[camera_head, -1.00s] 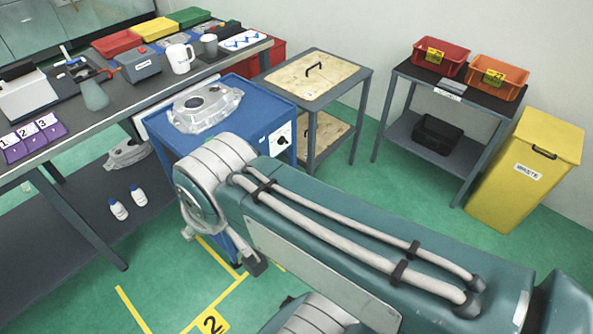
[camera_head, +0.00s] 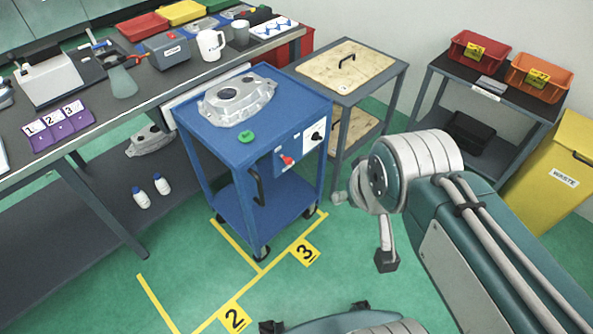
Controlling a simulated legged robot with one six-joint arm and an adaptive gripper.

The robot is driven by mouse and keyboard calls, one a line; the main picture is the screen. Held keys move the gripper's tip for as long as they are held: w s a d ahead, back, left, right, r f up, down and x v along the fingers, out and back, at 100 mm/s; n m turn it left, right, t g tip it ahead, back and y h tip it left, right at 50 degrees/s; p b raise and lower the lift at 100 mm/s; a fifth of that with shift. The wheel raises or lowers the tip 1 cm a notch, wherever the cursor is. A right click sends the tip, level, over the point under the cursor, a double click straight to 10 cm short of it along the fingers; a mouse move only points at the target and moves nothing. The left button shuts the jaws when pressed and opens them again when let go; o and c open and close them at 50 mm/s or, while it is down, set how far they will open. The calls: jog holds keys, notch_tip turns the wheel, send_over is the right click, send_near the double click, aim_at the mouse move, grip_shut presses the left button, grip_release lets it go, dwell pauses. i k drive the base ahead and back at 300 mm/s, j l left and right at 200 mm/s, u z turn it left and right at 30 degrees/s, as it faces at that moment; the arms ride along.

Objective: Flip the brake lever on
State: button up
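The blue cart (camera_head: 215,135) stands beside the bench. Its side carries a small red lever (camera_head: 287,160), which may be the brake lever; its on and off positions are not readable. A black knob on a white plate (camera_head: 315,137) is to its right. A green knob (camera_head: 246,136) sits on the cart top. My arm stands right of the cart, apart from the lever. A grey rod with a dark end (camera_head: 387,258) hangs below its joint and seems to be part of my gripper (camera_head: 386,262). The rest is hidden, so its opening cannot be told.
A grey casting (camera_head: 236,101) lies on the cart. A wood-topped table (camera_head: 375,62) stands behind it. The bench (camera_head: 140,110) borders the left; a rack and a yellow waste bin (camera_head: 558,175) are right. Green floor before the cart is clear.

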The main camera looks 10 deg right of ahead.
aim_at(288, 161)
jog(key=i+l, duration=0.15)
jog(key=i, duration=0.3)
jog(key=i+l, duration=0.15)
jog(key=i, duration=0.3)
